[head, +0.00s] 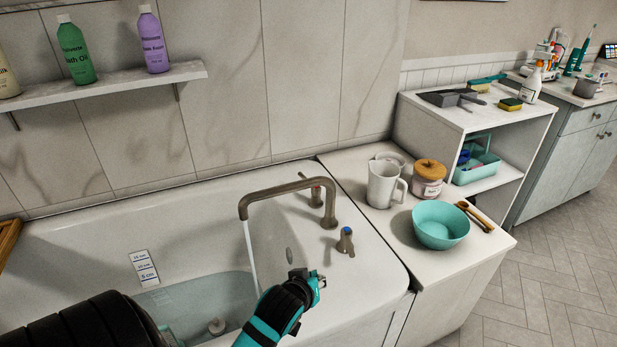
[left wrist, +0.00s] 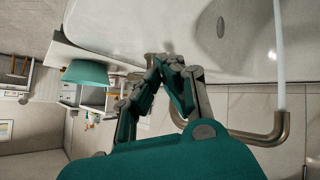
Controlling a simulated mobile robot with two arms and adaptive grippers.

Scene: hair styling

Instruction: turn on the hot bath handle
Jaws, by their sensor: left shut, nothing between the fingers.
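The bronze bath spout (head: 290,188) stands on the tub's right rim, and a thin stream of water (head: 252,265) runs from it. A bronze handle (head: 314,194) stands on the far side of the spout; I cannot make out a colour mark on it. A near handle (head: 345,244) has a blue mark on top. My left gripper (head: 318,282) is shut and empty, in front of the near handle and apart from it in the head view. In the left wrist view its fingertips (left wrist: 170,62) meet, and the spout (left wrist: 265,138) shows to the right.
The bathtub (head: 370,290) holds shallow water beside a depth label (head: 145,268). A shelf (head: 110,88) with bottles hangs upper left.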

